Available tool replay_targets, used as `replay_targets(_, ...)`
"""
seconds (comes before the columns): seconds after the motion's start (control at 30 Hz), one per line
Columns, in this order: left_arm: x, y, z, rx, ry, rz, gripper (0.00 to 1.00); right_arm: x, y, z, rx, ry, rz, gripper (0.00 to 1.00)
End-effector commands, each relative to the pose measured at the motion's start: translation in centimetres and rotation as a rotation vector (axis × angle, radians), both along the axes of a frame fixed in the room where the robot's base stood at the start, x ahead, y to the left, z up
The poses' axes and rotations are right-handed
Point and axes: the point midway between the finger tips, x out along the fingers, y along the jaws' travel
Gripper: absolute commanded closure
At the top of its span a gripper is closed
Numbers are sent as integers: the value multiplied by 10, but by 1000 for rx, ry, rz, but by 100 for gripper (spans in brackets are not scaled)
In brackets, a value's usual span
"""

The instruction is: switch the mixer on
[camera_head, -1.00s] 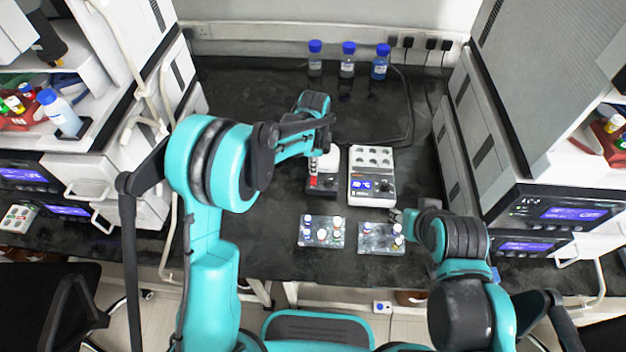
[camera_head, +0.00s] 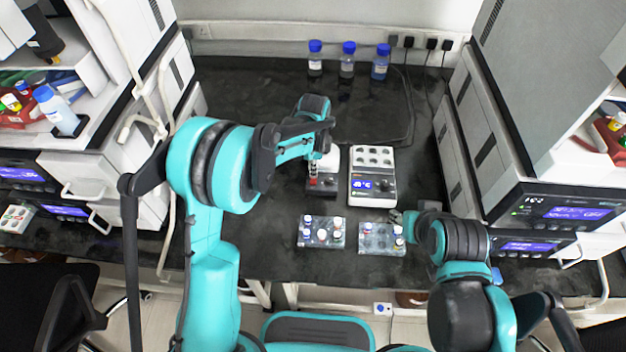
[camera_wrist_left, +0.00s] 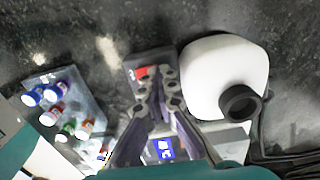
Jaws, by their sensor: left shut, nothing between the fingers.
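The mixer has a dark base (camera_head: 325,190) and a white rounded body (camera_head: 330,160), and stands mid-bench. In the left wrist view its white body (camera_wrist_left: 225,70) has a black ring, and a red switch (camera_wrist_left: 145,71) shows on the dark base. My left gripper (camera_head: 313,176) is shut and empty, pointing down at the switch end of the base. In the left wrist view its fingertips (camera_wrist_left: 159,77) overlap part of the red switch; I cannot tell whether they touch it. My right gripper (camera_head: 398,216) is low by the right vial rack; its fingers are too small to read.
A white block heater (camera_head: 372,160) with a lit display stands right of the mixer. Two vial racks, left (camera_head: 309,241) and right (camera_head: 380,246), lie in front. Blue-capped bottles (camera_head: 348,60) stand at the back. The bench behind the mixer is largely clear.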

Motion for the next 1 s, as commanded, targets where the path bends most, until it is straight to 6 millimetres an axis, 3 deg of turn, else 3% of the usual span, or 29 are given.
replay_targets(0.27,0,0,0,0,0,0,100,0,0,0,0,0,0,60)
replay_targets(0.8,0,0,43,0,0,0,100,0,0,29,0,0,0,60)
replay_targets(1.0,0,0,49,0,0,0,100,0,0,32,0,0,0,60)
